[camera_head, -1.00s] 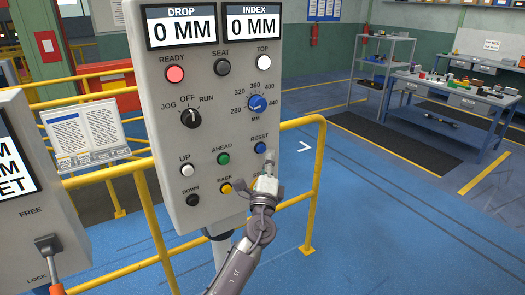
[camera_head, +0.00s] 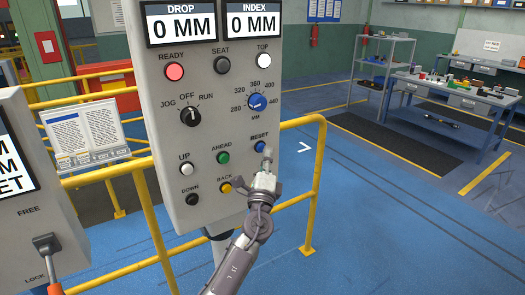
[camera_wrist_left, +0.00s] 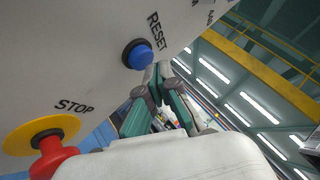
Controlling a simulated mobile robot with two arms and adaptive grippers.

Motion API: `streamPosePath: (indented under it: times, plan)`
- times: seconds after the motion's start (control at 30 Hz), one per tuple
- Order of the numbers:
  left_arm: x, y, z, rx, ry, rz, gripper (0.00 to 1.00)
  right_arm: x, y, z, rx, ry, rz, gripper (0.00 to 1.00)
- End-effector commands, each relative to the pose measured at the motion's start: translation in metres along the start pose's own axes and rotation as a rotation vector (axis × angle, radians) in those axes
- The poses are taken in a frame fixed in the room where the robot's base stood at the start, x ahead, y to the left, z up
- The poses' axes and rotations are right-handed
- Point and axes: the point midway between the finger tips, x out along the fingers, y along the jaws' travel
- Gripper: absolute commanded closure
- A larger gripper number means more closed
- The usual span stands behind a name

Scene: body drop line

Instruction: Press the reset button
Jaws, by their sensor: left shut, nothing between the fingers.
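The blue reset button (camera_head: 260,147) sits at the lower right of the grey control panel (camera_head: 215,120), under the label RESET. It also shows in the left wrist view (camera_wrist_left: 138,55), standing out from the panel face. My left gripper (camera_head: 267,152) is shut and empty, its fingertips just beside and below the button in the head view. In the left wrist view the closed fingertips (camera_wrist_left: 158,75) are close to the button's right edge. I cannot tell whether they touch it. My right gripper is not in view.
The panel holds other controls close by: green AHEAD (camera_head: 222,157), yellow BACK (camera_head: 225,188) and a blue dial (camera_head: 256,102). A red stop button on a yellow collar (camera_wrist_left: 50,155) is near the wrist. A yellow railing (camera_head: 318,180) stands behind. Open blue floor lies to the right.

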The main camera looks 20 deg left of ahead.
Motion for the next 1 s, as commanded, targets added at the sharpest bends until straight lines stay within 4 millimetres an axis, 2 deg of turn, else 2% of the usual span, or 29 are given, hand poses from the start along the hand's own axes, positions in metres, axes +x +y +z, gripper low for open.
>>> streamPosePath:
  times: [1.0]
  plan:
    - [0.0065,0.0051,0.0046,0.000,0.000,0.000,1.00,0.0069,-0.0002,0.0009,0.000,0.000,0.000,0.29]
